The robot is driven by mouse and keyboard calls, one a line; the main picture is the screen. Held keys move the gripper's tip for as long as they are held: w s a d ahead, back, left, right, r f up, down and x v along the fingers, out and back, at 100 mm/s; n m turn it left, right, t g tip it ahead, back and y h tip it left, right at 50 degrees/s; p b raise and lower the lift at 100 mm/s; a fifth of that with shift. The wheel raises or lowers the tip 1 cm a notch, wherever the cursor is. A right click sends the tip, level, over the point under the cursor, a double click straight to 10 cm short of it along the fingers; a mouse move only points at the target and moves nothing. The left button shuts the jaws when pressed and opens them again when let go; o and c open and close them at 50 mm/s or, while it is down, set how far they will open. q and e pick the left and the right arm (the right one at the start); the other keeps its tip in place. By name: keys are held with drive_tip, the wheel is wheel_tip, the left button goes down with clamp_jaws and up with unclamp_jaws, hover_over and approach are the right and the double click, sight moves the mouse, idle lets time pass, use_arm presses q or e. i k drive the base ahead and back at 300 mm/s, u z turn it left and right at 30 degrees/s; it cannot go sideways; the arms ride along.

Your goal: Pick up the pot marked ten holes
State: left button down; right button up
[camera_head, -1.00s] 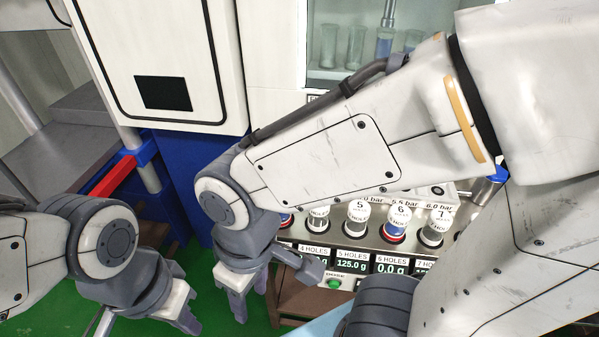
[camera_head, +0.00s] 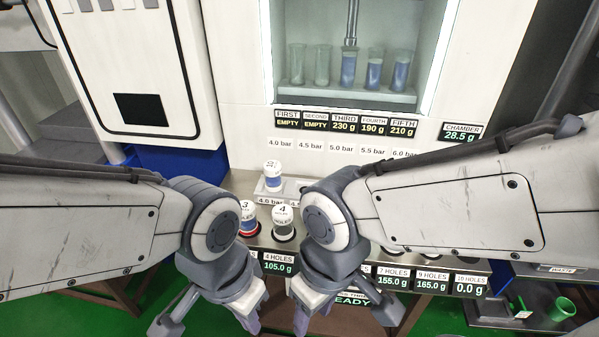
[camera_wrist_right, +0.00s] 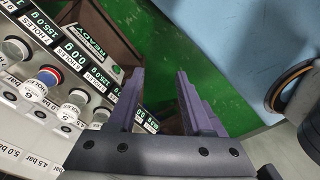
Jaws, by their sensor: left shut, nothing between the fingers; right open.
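The label for ten holes (camera_head: 468,279) is at the right end of the front row of displays and reads 0.0 g. My right arm covers the rack above it, so I cannot see a pot marked ten. My right gripper (camera_head: 312,314) hangs low in front of the rack; the right wrist view shows it open and empty (camera_wrist_right: 160,78), over green floor. My left gripper (camera_head: 250,318) is shut and empty, left of the right one. Pots marked 3 (camera_head: 248,215) and 4 (camera_head: 283,222) stand upright in the rack behind the grippers.
A white-capped pot (camera_head: 272,176) stands at the 4.0 bar place; its marking is unclear. The lit chamber (camera_head: 350,45) holds several glasses. A dark tray (camera_head: 497,312) and green cup (camera_head: 562,309) are at right. A light-blue surface (camera_wrist_right: 240,50) shows in the wrist view.

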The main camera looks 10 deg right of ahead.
sight(272, 168)
drive_tip(key=i, duration=0.45)
drive_tip(key=k, duration=1.25)
drive_tip(key=u, duration=0.65)
drive_tip(key=i, duration=1.8)
drive_tip(key=z, duration=0.6)
